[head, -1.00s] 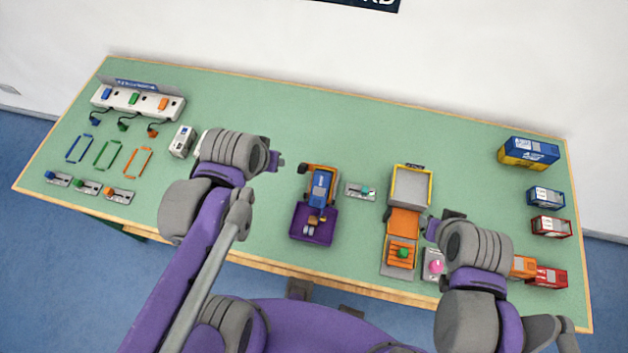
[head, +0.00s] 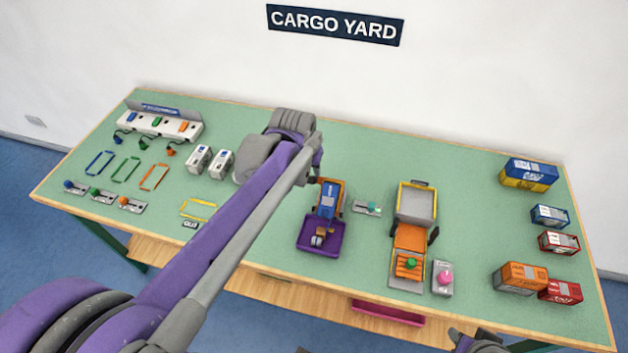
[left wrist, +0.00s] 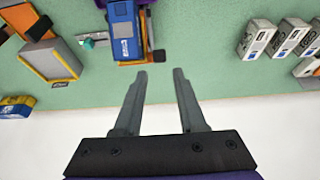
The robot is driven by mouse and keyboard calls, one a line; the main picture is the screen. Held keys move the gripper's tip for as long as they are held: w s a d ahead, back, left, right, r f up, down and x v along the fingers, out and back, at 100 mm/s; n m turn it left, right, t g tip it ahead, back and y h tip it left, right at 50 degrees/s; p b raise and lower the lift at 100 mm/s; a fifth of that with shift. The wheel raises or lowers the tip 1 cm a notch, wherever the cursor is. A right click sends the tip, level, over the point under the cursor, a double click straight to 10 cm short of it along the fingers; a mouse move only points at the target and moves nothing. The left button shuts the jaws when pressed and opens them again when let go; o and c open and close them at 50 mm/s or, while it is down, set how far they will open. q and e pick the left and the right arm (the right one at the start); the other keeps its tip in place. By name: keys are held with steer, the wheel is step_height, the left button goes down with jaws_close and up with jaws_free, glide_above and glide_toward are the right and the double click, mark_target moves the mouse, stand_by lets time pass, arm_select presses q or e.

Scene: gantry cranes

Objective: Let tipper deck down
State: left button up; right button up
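An orange vehicle (head: 329,186) with a blue box (head: 327,204) on it stands mid-table, a purple tray (head: 321,236) at its near end holding small pieces. Beside it on the right is a grey plate with a teal knob (head: 371,208). A second vehicle has a grey bed (head: 415,203) and an orange part (head: 410,238). I cannot tell which deck is raised.
A pink button box (head: 444,279) stands beside the second vehicle. Crates (head: 521,278) and containers (head: 529,174) line the right side. White boxes (head: 199,159), coloured frames (head: 126,170) and sliders (head: 101,196) are on the left. The far middle is clear.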

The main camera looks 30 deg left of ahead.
mark_target(311, 177)
arm_select(q)
steer(key=x, duration=0.7)
steer(key=shift+w+f+b, duration=0.15)
steer(key=shift+f+b, duration=0.2)
steer(key=shift+f, duration=0.05)
steer(key=shift+c, duration=0.2)
jaws_close()
stand_by(0.8)
